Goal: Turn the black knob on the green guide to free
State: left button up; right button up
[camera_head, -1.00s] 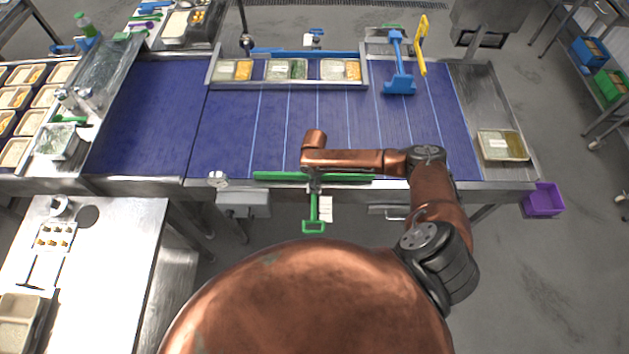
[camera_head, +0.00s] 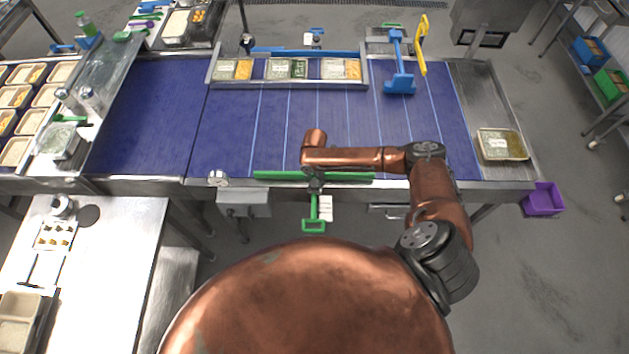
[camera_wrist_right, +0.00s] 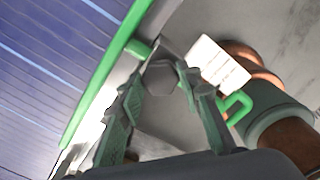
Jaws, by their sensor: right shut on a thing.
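The green guide (camera_head: 272,175) is a long bar along the near edge of the blue conveyor. In the right wrist view the guide (camera_wrist_right: 98,92) runs diagonally at the left. The dark knob (camera_wrist_right: 160,77) shows there between the fingertips, beside the guide's short green stub. My right gripper (camera_wrist_right: 158,80) is shut on the knob, a finger on each side. In the head view my right gripper (camera_head: 315,184) is small and partly hidden under my copper wrist. A green handle (camera_head: 314,226) hangs below it, with a white label (camera_head: 326,208) alongside. My left gripper is not in view.
The blue conveyor (camera_head: 150,120) is mostly clear beyond the guide. A metal rail at the back holds several filled trays (camera_head: 289,69). A blue stand (camera_head: 400,75) and a yellow handle (camera_head: 422,45) are at the back right. A purple bin (camera_head: 543,200) stands right of the conveyor.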

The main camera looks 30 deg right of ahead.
aim_at(314, 183)
jog(key=o, duration=1.2)
jog(key=shift+c, duration=0.2)
jog(key=shift+r, duration=0.1)
notch_tip(314, 183, up, 12)
